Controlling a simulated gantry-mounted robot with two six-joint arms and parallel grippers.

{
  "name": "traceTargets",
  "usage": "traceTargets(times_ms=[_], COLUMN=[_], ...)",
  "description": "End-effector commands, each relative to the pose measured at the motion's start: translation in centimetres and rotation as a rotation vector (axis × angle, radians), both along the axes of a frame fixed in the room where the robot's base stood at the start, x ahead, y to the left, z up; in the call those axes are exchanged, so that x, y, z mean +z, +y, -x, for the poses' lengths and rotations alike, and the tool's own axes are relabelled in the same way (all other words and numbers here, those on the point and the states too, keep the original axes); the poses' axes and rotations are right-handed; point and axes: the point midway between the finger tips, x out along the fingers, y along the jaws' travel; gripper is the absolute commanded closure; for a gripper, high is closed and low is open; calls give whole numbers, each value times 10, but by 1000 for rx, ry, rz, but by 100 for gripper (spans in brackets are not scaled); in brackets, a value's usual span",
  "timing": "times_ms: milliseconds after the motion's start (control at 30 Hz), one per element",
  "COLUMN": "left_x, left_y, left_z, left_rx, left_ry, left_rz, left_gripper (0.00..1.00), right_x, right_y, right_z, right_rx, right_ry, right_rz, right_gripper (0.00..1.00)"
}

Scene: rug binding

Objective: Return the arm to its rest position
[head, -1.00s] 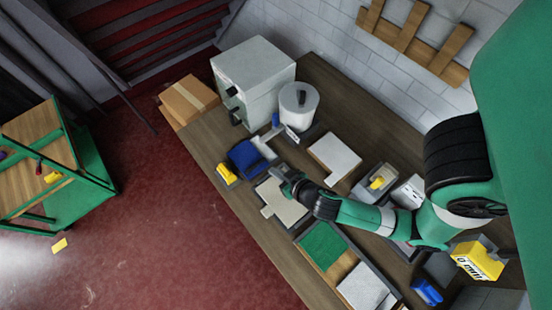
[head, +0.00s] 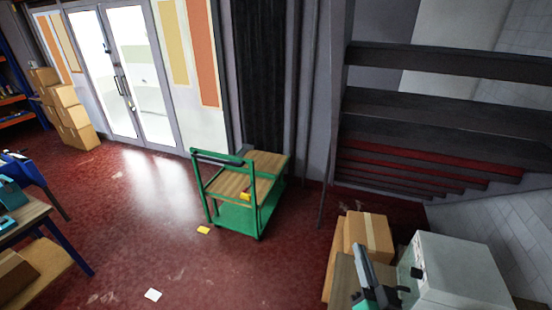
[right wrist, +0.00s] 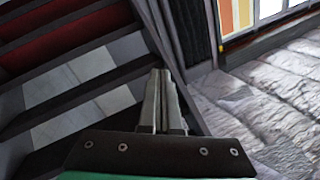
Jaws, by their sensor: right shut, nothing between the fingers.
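My right gripper (head: 365,262) shows at the lower right of the head view, in front of the cardboard boxes and beside the white cabinet. It points upward in the picture. In the right wrist view its two fingers (right wrist: 161,92) are together with nothing between them. Behind them are the dark stairs and a patch of floor. Most of the right arm is outside the head view. My left gripper is not in view.
A white cabinet (head: 455,272) and cardboard boxes (head: 370,237) stand close to my right gripper. A green cart (head: 238,216) stands mid-room, with a yellow piece (head: 203,230) on the floor beside it. Dark stairs (head: 430,150) rise behind. The red floor between is mostly open.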

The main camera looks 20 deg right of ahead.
Motion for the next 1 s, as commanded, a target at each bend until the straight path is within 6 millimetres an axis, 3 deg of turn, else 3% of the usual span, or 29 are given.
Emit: traceTargets(times_ms=[33,133,233,400,500,567,700,1000], left_x=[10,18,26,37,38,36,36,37], left_y=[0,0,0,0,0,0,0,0], left_z=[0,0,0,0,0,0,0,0], left_rx=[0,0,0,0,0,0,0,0], left_ry=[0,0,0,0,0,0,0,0], left_rz=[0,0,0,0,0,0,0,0], left_gripper=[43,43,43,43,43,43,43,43], right_x=[51,139,226,362,416,423,421,420], right_y=[8,24,42,74,92,104,112,111], right_z=[-11,-20,-16,24,57,70,70,69], right_rx=[27,84,143,231,264,279,256,246], right_ry=[-85,-240,-392,-648,-766,-786,-756,-750], right_rz=[2,22,60,179,288,387,524,541], right_gripper=[100,100,100,100,100,100,100,100])
